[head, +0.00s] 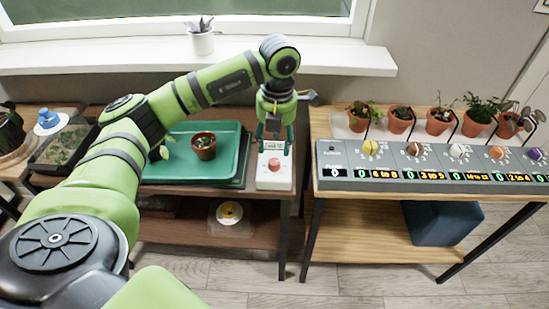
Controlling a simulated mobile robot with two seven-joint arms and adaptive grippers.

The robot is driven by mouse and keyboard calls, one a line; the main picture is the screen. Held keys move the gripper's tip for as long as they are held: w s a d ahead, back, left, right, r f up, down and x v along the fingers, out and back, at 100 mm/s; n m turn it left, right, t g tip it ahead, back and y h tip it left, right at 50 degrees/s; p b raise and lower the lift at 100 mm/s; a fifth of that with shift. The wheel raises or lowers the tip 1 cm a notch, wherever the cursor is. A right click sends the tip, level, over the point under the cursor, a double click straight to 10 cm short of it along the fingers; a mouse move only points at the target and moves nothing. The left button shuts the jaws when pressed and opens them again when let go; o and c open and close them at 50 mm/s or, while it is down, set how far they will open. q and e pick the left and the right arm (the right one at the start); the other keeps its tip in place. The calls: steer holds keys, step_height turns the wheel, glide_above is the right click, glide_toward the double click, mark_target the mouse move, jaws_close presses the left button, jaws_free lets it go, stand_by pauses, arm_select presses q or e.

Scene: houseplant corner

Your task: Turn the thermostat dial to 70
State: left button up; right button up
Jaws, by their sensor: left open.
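A small white box (274,183) with a red round dial (274,165) on its top stands at the right end of the dark table, and I take it for the thermostat. The scale marks and the dial's setting are too small to read. My left gripper (274,148) points down just behind and above the dial, with its fingers apart and nothing between them. I cannot tell whether a fingertip touches the box. My right gripper is out of view.
A green tray (226,174) with a potted plant (203,146) lies left of the box. On the wooden table at right, a grey panel (350,183) carries several coloured knobs and displays, with several potted plants behind. The white windowsill (130,56) runs behind my arm.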

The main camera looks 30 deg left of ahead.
mark_target(275, 161)
arm_select(q)
step_height(275, 161, down, 7)
steer(key=shift+r, duration=0.2)
jaws_close()
